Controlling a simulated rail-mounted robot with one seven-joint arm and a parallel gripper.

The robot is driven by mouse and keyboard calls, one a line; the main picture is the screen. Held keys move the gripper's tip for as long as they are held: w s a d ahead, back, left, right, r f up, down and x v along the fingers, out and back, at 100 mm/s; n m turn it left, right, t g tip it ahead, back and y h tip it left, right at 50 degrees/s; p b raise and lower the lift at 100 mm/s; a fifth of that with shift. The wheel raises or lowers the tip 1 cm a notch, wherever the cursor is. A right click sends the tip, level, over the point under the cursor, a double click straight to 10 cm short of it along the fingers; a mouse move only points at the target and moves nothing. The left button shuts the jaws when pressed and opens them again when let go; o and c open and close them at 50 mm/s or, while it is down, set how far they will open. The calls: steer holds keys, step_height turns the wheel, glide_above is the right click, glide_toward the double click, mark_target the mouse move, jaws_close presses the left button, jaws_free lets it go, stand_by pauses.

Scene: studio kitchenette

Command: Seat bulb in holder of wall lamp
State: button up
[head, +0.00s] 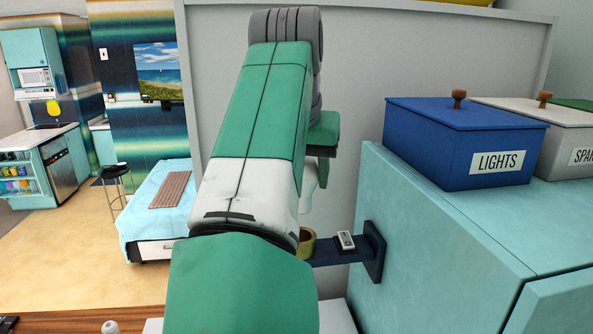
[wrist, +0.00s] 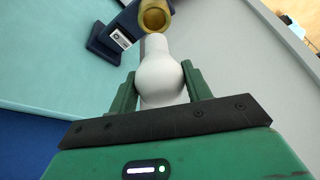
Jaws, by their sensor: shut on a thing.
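My gripper (wrist: 161,72) is shut on a white bulb (wrist: 160,80), with one green finger on each side of its round part. The bulb's narrow neck points away from my gripper, towards the brass-coloured holder (wrist: 156,17) of the wall lamp. The holder's round mouth shows empty just beyond the neck, and the bulb is outside it. In the head view, the lamp's dark blue arm (head: 328,252) sticks out left from its mounting plate (head: 374,250). The holder (head: 308,246) there is partly hidden by my arm. My gripper (head: 322,172) is above it, also partly hidden.
A teal cabinet (head: 440,240) stands right of the lamp, with a blue box labelled LIGHTS (head: 465,150) and a grey box (head: 560,145) on top. A small switch (head: 346,240) sits on the lamp's arm. A pale wall panel (head: 380,60) is behind my arm.

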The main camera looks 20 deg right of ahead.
steer(key=shift+a+f, duration=0.15)
steer(key=shift+f, duration=1.8)
steer(key=shift+f, duration=0.3)
steer(key=shift+f, duration=0.5)
steer(key=shift+f, duration=0.1)
steer(key=shift+f, duration=0.3)
steer(key=shift+f, duration=0.2)
stand_by(0.3)
steer(key=shift+f, duration=0.3)
steer(key=shift+f, duration=0.1)
stand_by(0.6)
